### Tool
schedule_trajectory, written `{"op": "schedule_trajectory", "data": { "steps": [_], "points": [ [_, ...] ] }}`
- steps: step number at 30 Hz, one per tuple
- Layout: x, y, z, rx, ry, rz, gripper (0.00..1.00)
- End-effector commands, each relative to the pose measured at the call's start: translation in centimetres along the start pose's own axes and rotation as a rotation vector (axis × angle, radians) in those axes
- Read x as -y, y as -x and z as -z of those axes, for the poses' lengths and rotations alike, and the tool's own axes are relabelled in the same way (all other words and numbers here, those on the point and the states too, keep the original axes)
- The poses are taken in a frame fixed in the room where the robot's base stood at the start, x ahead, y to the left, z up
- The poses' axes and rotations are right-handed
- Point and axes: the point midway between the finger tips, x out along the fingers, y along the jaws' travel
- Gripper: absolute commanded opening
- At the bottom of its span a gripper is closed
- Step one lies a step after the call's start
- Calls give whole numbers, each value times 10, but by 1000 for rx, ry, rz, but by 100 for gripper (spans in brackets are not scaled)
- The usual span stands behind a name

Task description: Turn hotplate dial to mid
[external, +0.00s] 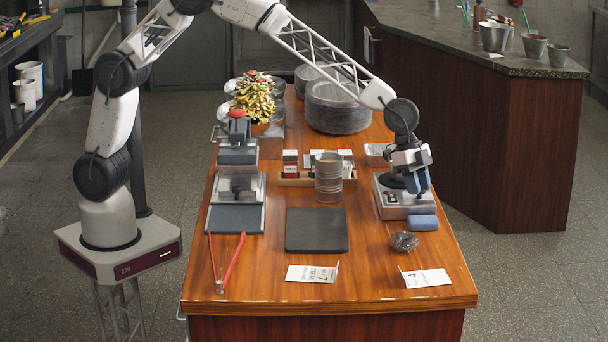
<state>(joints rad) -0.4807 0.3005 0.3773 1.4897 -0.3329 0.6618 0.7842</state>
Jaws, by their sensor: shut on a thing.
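The hotplate (393,210) is a low silver-grey box with a dark round top at the right side of the wooden table. My gripper (418,191) points down at the front right of the hotplate. Its jaws are shut on the hotplate dial, which the fingers and the small scale mostly hide. I cannot read the dial's setting.
A blue-grey block (423,222) and a dark wire scrubber (404,242) lie close in front of the hotplate. A dark slab (316,231), a stack of round tins (328,178) and red tongs (226,263) are to the left.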

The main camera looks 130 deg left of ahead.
Motion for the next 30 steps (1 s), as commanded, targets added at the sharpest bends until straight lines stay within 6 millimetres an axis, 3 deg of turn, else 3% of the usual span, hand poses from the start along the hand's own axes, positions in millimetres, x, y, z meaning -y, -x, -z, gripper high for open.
{"op": "schedule_trajectory", "data": {
  "steps": [17,18,22,30],
  "points": [
    [1,1,0,-1,-31,-12,8],
    [1,1,0,-1,-31,-12,38],
    [0,0,0,0,-31,-12,57],
    [0,0,0,0,-30,-13,57]
  ]
}}
